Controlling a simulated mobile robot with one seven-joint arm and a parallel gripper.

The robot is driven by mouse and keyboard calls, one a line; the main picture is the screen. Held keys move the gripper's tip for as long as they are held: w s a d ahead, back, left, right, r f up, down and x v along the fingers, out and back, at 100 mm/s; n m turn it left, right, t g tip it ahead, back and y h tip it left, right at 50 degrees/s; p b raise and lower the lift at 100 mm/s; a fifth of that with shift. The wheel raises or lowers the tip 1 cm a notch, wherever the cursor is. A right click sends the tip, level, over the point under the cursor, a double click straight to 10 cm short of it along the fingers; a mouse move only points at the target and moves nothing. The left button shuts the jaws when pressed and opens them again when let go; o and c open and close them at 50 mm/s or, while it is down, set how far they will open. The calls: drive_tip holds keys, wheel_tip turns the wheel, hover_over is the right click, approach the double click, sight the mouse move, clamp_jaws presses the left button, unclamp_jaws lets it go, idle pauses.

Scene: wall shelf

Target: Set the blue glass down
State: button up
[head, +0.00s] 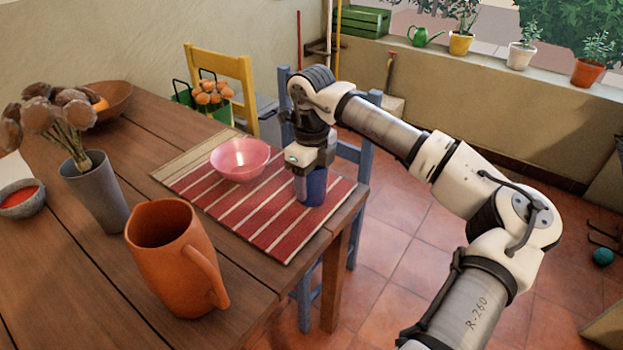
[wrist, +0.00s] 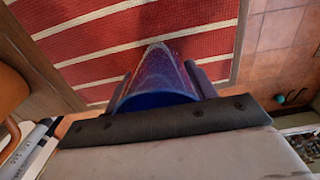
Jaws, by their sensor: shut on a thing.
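The blue glass (head: 315,187) is upright at the right part of the red striped placemat (head: 270,222) on the wooden table. My gripper (head: 312,172) is above it, with its fingers down around the glass and shut on it. In the wrist view the blue glass (wrist: 160,85) sits between my two fingers (wrist: 162,80), with the red and white cloth behind it. The base of the glass appears at or very near the mat; I cannot tell for certain whether it touches.
A pink bowl (head: 240,158) stands on the mat left of the glass. An orange pitcher (head: 175,260), a grey vase (head: 97,190) with dried flowers and a grey bowl (head: 20,200) stand on the table. Blue chair (head: 352,150) posts rise behind my gripper. The mat's front part is clear.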

drive_tip(key=shift+f, duration=0.2)
drive_tip(key=o, duration=1)
drive_tip(key=shift+r, duration=0.1)
wheel_tip(320, 180, up, 12)
drive_tip(key=shift+r, duration=0.15)
